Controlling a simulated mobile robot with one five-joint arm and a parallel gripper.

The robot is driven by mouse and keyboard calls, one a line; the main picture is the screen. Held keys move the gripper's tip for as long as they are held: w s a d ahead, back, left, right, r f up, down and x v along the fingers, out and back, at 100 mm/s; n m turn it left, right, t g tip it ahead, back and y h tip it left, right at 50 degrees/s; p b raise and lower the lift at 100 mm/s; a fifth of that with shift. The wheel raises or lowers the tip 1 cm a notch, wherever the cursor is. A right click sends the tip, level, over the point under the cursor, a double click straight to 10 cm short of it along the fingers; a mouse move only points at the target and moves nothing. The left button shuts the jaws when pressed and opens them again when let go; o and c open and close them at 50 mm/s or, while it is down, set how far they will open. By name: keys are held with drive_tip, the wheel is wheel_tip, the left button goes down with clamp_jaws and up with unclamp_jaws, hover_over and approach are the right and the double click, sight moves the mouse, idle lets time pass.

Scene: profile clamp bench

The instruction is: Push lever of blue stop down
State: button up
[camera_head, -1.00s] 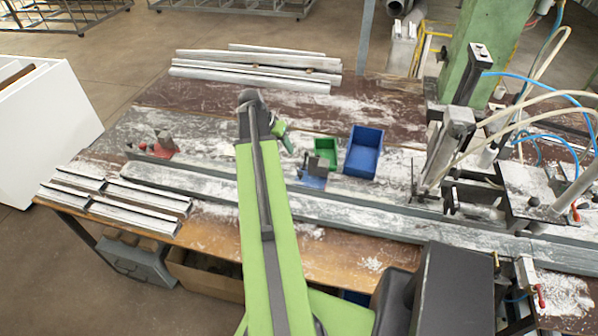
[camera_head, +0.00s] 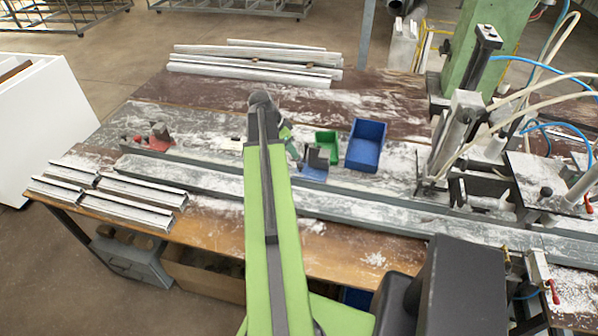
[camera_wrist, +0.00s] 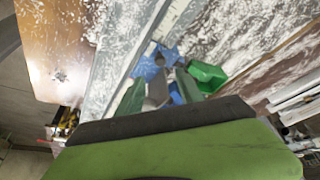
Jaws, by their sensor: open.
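The blue stop (camera_head: 314,172) stands on the long grey rail, with a dark grey upright block on its blue base. In the head view my gripper (camera_head: 290,148) is just left of it, partly hidden behind my arm. In the wrist view my gripper (camera_wrist: 158,92) is open, its green fingers pointing at the blue stop (camera_wrist: 147,66). A dark grey part shows between the fingers. I cannot tell whether it is the lever or whether anything touches it.
A green bin (camera_head: 325,143) and a larger blue bin (camera_head: 366,146) stand behind the stop. A red stop (camera_head: 159,134) is at the rail's left end. Clamps and hoses crowd the right side. Metal profiles lie at the back (camera_head: 250,68) and front left (camera_head: 130,199).

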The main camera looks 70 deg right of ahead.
sight(300, 165)
drive_tip(key=b+x, duration=0.8)
drive_tip(key=x, duration=0.2)
drive_tip(key=shift+d+f, duration=0.1)
clamp_jaws()
idle(0.9)
